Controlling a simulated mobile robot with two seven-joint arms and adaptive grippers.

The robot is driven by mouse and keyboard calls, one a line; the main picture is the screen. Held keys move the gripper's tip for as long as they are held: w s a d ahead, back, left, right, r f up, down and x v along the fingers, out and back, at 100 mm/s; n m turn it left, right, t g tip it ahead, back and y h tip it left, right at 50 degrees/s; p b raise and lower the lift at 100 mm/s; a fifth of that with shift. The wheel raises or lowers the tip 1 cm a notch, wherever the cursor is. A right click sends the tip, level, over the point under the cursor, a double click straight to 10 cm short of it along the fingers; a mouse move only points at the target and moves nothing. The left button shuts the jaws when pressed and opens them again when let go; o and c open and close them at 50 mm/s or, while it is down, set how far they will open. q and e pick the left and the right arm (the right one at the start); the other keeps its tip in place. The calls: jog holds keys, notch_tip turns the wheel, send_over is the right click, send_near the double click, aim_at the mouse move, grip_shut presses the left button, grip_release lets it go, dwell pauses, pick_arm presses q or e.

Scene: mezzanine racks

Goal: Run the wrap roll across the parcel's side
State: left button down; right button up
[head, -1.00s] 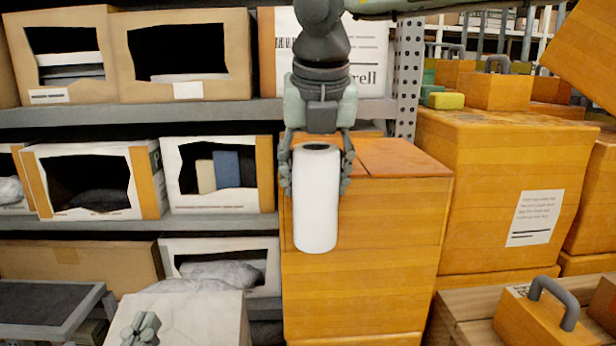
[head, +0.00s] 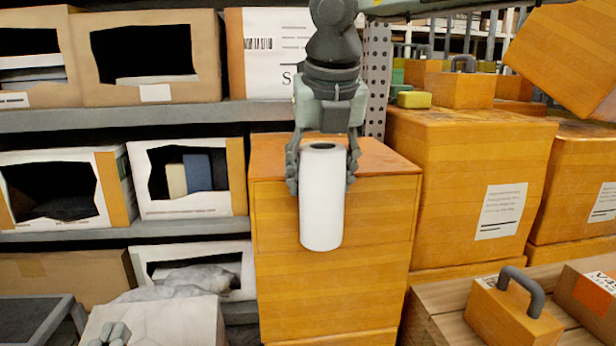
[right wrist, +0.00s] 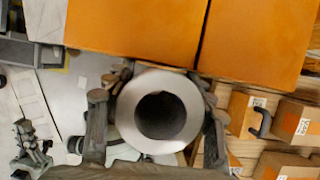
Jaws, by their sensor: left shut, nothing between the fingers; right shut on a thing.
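The white wrap roll (head: 322,205) stands upright in my right gripper (head: 323,165), whose fingers are shut on its upper end from both sides. The right wrist view looks down on the roll's ring-shaped end (right wrist: 183,103) and hollow core. The parcel, a tall orange box (head: 335,290), is directly behind the roll. The roll is in front of the left half of its near side. In the right wrist view the parcel's top (right wrist: 135,30) is close beside the roll; I cannot tell whether they touch. My left gripper (head: 112,335) is low at the left, shut and empty, partly cut off.
Grey shelves (head: 110,112) with open cartons stand at the left. Another large orange box (head: 465,180) is right of the parcel. An orange case with a grey handle (head: 505,312) sits on a wooden surface at lower right. A tilted orange box (head: 560,50) is at upper right.

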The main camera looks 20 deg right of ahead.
jog(key=shift+s+d, duration=0.4)
jog(key=shift+d, duration=1.15)
jog(key=shift+s+d, duration=0.45)
jog(key=shift+d, duration=1.1)
jog(key=shift+s+d, duration=0.4)
jog(key=shift+d, duration=1.15)
jog(key=shift+s+d, duration=0.25)
jog(key=shift+d, duration=0.7)
jog(key=shift+s+d, duration=0.2)
jog(key=shift+d, duration=0.8)
jog(key=shift+s+d, duration=0.25)
jog(key=shift+d, duration=0.7)
jog(key=shift+s, duration=0.1)
jog(key=s+a, duration=0.1)
jog(key=s, duration=0.5)
jog(key=shift+s+a, duration=0.3)
jog(key=shift+a, duration=0.1)
jog(key=shift+d, duration=0.1)
